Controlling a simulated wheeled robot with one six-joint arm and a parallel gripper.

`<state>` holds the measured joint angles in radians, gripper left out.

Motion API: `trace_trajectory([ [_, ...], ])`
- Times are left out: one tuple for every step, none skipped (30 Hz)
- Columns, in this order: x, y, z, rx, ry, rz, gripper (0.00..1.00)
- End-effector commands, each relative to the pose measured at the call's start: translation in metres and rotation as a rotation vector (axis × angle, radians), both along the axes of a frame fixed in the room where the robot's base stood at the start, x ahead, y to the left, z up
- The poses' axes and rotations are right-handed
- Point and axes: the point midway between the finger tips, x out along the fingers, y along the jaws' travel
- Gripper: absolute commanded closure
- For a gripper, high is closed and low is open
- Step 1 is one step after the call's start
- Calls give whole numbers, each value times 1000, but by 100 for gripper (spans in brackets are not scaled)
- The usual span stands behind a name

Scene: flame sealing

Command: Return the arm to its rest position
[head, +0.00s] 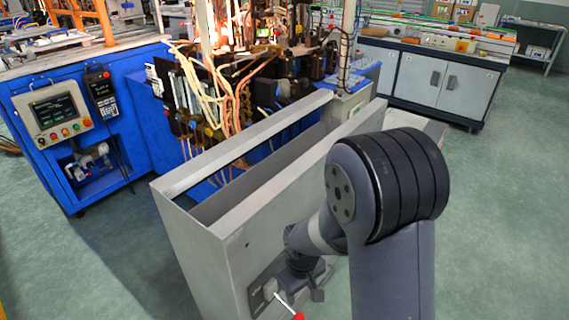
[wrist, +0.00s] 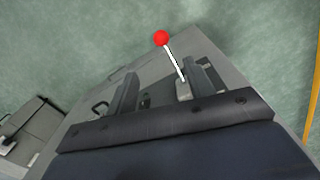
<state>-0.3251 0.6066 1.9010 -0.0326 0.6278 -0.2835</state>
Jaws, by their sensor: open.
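My arm reaches down from the right of the head view to the side of a grey metal cabinet. My gripper (wrist: 163,75) is open, with its two dark fingers apart in the wrist view. A lever with a red ball knob (wrist: 162,37) and a thin white rod shows between the fingers, its grey base close to the right finger. I cannot tell whether that finger touches it. In the head view the red knob (head: 298,316) is at the bottom edge, just below my gripper (head: 308,290), whose fingers are partly hidden there.
The open-topped grey cabinet (head: 190,235) stands right beside my arm. Behind it is a blue machine (head: 135,85) with tubes and a control panel (head: 52,112). A grey workbench (head: 440,80) stands at the back right. The green floor (head: 490,220) at right is clear.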

Motion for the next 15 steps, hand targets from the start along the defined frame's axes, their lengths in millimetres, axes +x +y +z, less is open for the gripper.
trace_trajectory([
  [1, 0, 11, 1, -3, 0, 50],
  [1, 1, 16, 2, -4, 0, 50],
  [0, 1, 21, 1, -3, 0, 50],
  [0, 1, 25, 0, -2, 0, 50],
  [0, 1, 28, 1, -3, 0, 50],
  [0, 1, 32, 1, -3, 0, 50],
  [0, 1, 34, 1, -2, 0, 50],
  [0, 1, 36, 1, -1, 0, 50],
  [0, 1, 38, 1, -1, 0, 50],
  [0, 1, 39, 1, -1, 0, 50],
  [0, 1, 40, 1, -1, 0, 50],
  [0, 1, 40, 1, -1, 0, 50],
  [0, 1, 41, 0, 0, 0, 50],
  [-1, 1, 41, 0, 0, 0, 50],
  [-1, 1, 41, 0, 0, 0, 50],
])
